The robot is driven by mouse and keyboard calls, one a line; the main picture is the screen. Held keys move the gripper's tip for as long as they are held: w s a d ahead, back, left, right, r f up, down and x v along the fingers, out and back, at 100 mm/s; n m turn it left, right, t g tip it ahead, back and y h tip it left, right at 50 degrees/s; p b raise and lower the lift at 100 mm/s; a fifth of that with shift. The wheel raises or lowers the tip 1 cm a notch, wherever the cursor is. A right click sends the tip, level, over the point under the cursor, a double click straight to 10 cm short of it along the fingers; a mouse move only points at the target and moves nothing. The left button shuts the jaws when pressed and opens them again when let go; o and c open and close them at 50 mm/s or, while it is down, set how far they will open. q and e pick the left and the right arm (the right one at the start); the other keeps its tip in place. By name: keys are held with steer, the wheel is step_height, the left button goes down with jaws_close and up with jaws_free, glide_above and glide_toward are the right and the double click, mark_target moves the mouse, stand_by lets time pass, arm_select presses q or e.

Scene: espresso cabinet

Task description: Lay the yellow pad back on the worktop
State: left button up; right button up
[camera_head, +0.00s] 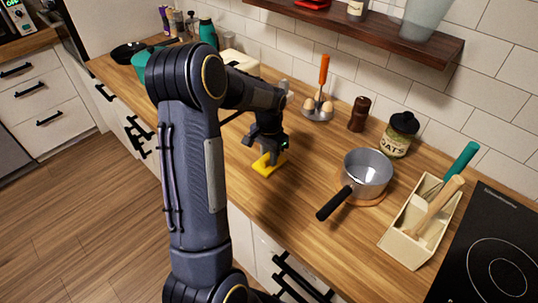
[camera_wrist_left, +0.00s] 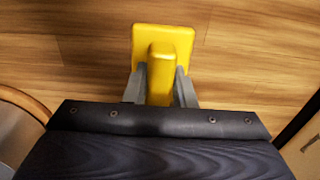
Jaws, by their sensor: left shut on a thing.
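The yellow pad (camera_head: 263,170) is a flat square with a raised yellow grip on top. My left gripper (camera_head: 271,156) points down over it at the middle of the wooden worktop (camera_head: 290,190). In the left wrist view the two grey fingers of the gripper (camera_wrist_left: 160,85) are shut on the grip of the pad (camera_wrist_left: 181,38), one on each side. The pad is level and on or very close to the worktop; I cannot tell whether it touches. My right gripper is not in view.
A saucepan (camera_head: 368,172) stands to the right, its black handle (camera_head: 334,204) pointing toward the front edge. Worktop around the pad is clear.

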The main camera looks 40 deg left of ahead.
arm_select(q)
steer(key=shift+f, duration=0.2)
steer(key=o, duration=1)
steer(key=shift+c, duration=0.2)
steer(key=shift+r, duration=0.15)
step_height(320, 180, up, 11)
steer(key=s+d+r+n+t+h, duration=0.1)
steer(key=s+d+r, duration=0.2)
steer(key=s+d, duration=0.15)
steer(key=s+d+r+t+h, duration=0.1)
steer(key=s+d+r+t, duration=0.1)
steer(key=s+d+r, duration=0.3)
steer(key=s+d+f+n+t+h, duration=0.1)
steer(key=s+d+f, duration=0.2)
steer(key=s, duration=0.3)
steer(key=s+d+f+t, duration=0.1)
steer(key=s+d+f, duration=0.2)
steer(key=s+d, duration=0.2)
steer(key=shift+s+d+n+t+h+b, duration=0.3)
steer(key=shift+s+n+h+b, duration=0.1)
steer(key=shift+s, duration=0.55)
